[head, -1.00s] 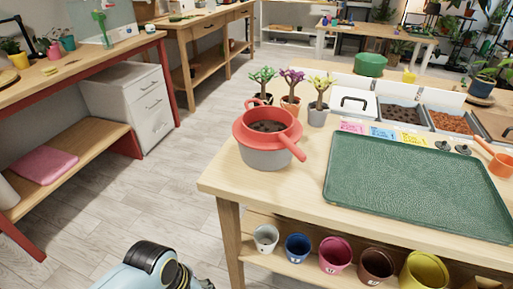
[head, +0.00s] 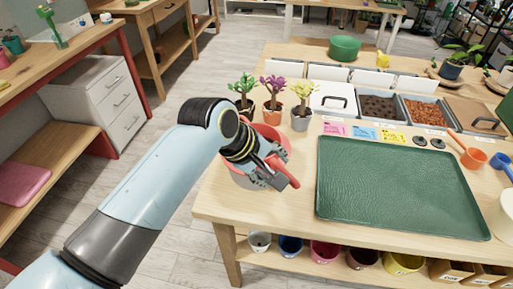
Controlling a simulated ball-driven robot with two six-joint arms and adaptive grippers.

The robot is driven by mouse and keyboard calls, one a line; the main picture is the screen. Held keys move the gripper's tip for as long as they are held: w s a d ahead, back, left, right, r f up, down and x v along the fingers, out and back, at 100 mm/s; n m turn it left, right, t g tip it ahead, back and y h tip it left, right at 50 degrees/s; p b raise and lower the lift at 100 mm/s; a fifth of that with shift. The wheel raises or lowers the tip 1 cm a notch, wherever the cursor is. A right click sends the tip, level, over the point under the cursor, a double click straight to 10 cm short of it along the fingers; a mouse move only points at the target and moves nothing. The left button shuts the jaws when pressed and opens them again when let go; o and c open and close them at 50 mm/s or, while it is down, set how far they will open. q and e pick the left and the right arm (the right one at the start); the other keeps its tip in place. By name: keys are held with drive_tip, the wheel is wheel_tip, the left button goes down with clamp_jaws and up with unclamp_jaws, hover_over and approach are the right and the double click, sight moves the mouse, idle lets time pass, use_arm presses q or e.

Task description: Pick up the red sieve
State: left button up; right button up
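The red sieve (head: 291,180) sits on top of a grey bucket (head: 241,181) near the left end of the wooden table. Its handle points toward the front right. My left arm reaches across it and hides most of the sieve and what is in it. My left gripper (head: 273,180) is over the sieve's front right side, with its fingers at the handle. I cannot tell whether the fingers are closed on the handle or only beside it. My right gripper is not in view.
A green tray (head: 400,190) lies right of the sieve. Three small potted plants stand just behind it, the nearest in a grey pot (head: 300,121). Bins of soil (head: 384,108) and an orange scoop (head: 471,157) are farther right. Coloured pots stand on the lower shelf.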

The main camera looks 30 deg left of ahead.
sight(284, 172)
use_arm(q)
drive_tip(key=x, duration=0.3)
drive_tip(key=d+x, duration=0.1)
drive_tip(key=x, duration=0.2)
drive_tip(key=shift+r, duration=0.2)
drive_tip(key=shift+s, duration=0.1)
clamp_jaws()
drive_tip(key=shift+a+r, duration=0.1)
